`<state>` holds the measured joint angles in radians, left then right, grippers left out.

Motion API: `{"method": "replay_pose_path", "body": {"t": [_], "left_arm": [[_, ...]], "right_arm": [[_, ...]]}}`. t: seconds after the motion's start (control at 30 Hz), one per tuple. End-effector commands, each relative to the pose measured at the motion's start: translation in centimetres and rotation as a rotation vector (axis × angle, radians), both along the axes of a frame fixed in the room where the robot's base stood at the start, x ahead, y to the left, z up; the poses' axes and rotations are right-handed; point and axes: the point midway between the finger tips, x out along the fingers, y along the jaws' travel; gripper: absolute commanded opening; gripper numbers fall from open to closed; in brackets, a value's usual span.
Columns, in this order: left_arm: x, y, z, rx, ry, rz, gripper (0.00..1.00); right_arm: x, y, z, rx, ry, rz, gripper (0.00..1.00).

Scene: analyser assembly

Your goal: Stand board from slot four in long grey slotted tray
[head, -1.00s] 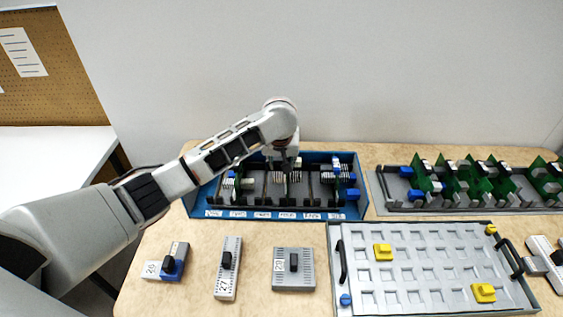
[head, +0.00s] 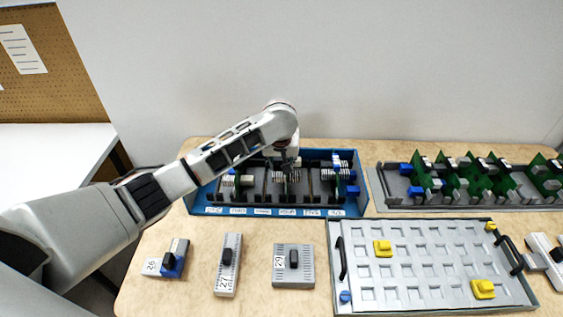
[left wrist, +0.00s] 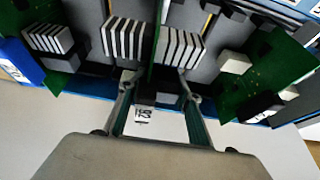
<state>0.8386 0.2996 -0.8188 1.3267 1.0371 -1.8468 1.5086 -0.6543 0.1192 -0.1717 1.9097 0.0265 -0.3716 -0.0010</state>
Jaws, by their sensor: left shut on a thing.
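The blue box (head: 210,199) stands at the back middle of the table, with upright boards in its slots and white labels along its front. My left gripper (head: 287,168) reaches down into it from above, over the middle slots. In the left wrist view my left gripper (left wrist: 157,82) is shut on a green board (left wrist: 154,52) seen edge-on, with white fins beside it. The board still sits low among its neighbours, and its lower part is hidden. The long grey slotted tray (head: 376,190) lies to the right and holds several upright green boards.
Three numbered grey modules lie in front of the box, one with a blue part (head: 172,266). A grey pocketed tray (head: 410,293) with black handles and yellow blocks lies at front right. Another green board (left wrist: 255,70) stands close by in the left wrist view.

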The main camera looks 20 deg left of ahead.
Motion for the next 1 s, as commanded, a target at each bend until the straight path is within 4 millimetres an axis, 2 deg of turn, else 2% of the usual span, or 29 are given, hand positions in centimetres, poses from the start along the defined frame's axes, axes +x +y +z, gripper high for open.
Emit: {"method": "replay_pose_path", "body": {"t": [1.0], "left_arm": [[0.0, 0.0, -1.2, -0.001, -0.001, 0.000, 0.11]], "right_arm": [[0.0, -0.2, 0.0, -0.007, 0.000, 0.005, 0.36]]}}
